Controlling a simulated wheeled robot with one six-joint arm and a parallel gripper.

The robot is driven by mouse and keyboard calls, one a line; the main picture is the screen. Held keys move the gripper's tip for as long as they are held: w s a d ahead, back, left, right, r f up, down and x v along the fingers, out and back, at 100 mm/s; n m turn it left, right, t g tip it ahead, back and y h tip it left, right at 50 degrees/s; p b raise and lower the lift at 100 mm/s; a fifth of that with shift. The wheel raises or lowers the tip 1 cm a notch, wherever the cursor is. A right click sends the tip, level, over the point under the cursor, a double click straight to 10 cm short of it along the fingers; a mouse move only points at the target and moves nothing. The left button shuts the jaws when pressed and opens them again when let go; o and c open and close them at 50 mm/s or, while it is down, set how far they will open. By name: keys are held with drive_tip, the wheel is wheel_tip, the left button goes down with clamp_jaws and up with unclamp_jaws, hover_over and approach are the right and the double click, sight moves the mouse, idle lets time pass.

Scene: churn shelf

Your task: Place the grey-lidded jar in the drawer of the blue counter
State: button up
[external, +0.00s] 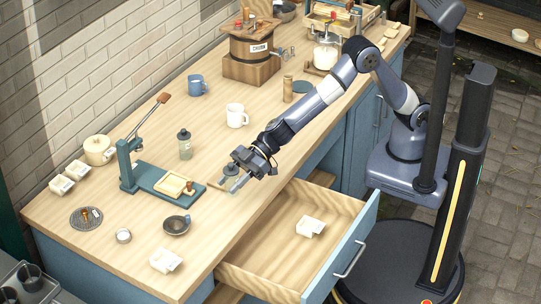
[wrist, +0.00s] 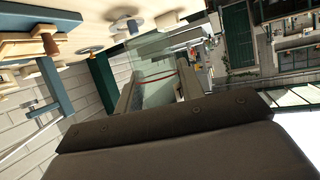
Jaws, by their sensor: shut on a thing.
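My gripper (external: 236,174) is shut on a clear, greenish glass jar (external: 234,185) above the counter's front edge, just left of the open drawer. In the wrist view the jar (wrist: 150,68) sits between the two fingers (wrist: 157,88), with a thin red line across it. Its lid is hard to make out. The drawer (external: 262,232) of the blue counter (external: 110,276) is pulled out. A small white block-like piece (external: 310,227) lies inside, with bare floor around it.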

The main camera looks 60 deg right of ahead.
drive_tip(key=s+d+f+n+g+b, duration=0.2)
drive_tip(key=s+d+f+b, duration=0.1)
drive_tip(key=s+f+b, duration=0.75)
drive_tip(key=s+d+f+n+g+b, duration=0.15)
drive_tip(key=s+d+f+b, duration=0.45)
drive_tip(key=s, duration=0.7)
drive_tip(key=shift+g+y, duration=0.25)
drive_tip(key=shift+y, duration=0.15)
drive_tip(key=f+b, duration=0.1)
drive_tip(key=f, duration=0.2)
drive_tip(key=a+f+b, duration=0.1)
drive_tip(key=f+b, duration=0.1)
drive_tip(key=f, duration=0.1)
drive_tip(key=a+f+b, duration=0.1)
drive_tip(key=f+b, duration=0.1)
drive_tip(key=f, duration=0.1)
drive_tip(key=shift+w, duration=0.1)
drive_tip(key=shift+f, duration=0.1)
drive_tip(key=shift+f, duration=0.15)
drive_tip(key=o, duration=1.1)
drive_tip(key=shift+c, duration=0.2)
